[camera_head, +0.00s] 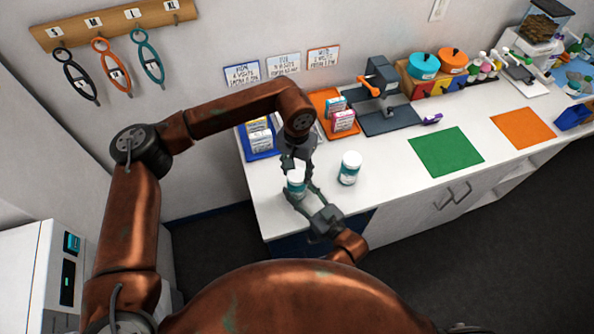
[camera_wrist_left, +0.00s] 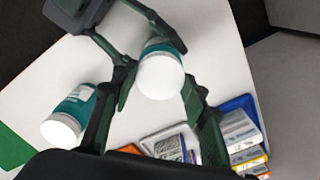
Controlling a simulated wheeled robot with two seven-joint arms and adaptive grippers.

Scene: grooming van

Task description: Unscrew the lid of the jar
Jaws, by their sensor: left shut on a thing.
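In the left wrist view the right gripper's fingers (camera_wrist_left: 155,45) flank the teal label. Part of the jar is hidden by the fingers.
A second, similar jar (camera_head: 349,167) stands just right of the grippers. Behind are a blue tray (camera_head: 262,155) and an orange tray (camera_head: 322,98) with small boxes, and a grey press-like device (camera_head: 383,93). Green (camera_head: 446,152) and orange (camera_head: 523,129) mats lie to the right.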

